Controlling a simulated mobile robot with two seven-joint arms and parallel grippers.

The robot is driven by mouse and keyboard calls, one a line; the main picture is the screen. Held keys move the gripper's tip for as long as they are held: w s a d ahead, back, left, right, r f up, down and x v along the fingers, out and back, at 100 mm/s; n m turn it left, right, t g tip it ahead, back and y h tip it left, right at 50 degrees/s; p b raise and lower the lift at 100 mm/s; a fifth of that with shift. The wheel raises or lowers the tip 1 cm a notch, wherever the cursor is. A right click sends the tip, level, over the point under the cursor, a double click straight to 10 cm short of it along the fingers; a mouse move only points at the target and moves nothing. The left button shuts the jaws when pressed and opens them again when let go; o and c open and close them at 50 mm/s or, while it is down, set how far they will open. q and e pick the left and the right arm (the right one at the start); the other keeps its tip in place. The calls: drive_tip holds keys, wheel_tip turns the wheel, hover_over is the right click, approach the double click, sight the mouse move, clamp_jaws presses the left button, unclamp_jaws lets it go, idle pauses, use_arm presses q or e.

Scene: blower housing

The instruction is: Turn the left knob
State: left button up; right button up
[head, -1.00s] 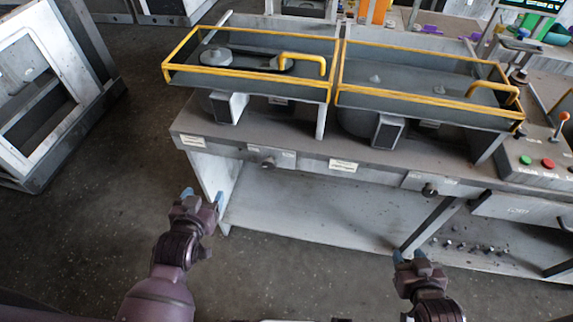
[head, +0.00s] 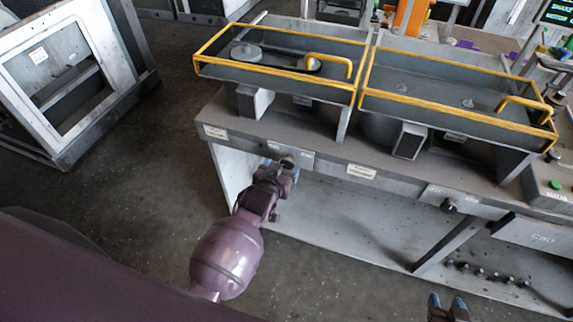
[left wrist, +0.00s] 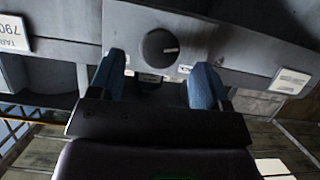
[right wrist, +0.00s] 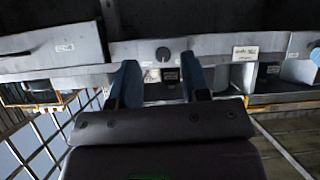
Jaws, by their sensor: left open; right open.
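The left knob (head: 287,161) is a dark round knob on the front panel of the bench, partly hidden by my left gripper (head: 281,168) in the head view. In the left wrist view the knob (left wrist: 160,48) has a white pointer mark and sits beyond and between the open blue-tipped fingers (left wrist: 158,65). I see no finger touching it. My right gripper (head: 447,301) is open and low in the head view, below the right knob (head: 448,206). A dark knob (right wrist: 162,54) shows ahead of its open fingers in the right wrist view.
Two yellow-railed trays (head: 290,78) stand on the bench top (head: 325,143). A control box with buttons (head: 555,190) is at the right. A grey frame (head: 65,150) stands at the left. The floor (head: 130,185) in front is open.

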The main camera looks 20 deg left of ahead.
sight(286, 164)
use_arm(q)
drive_tip(key=shift+x, duration=1.75)
use_arm(e)
drive_tip(key=shift+s+d+f, duration=0.3)
drive_tip(key=shift+s+f, duration=0.35)
drive_tip(key=shift+f, duration=0.1)
drive_tip(key=shift+r, duration=0.1)
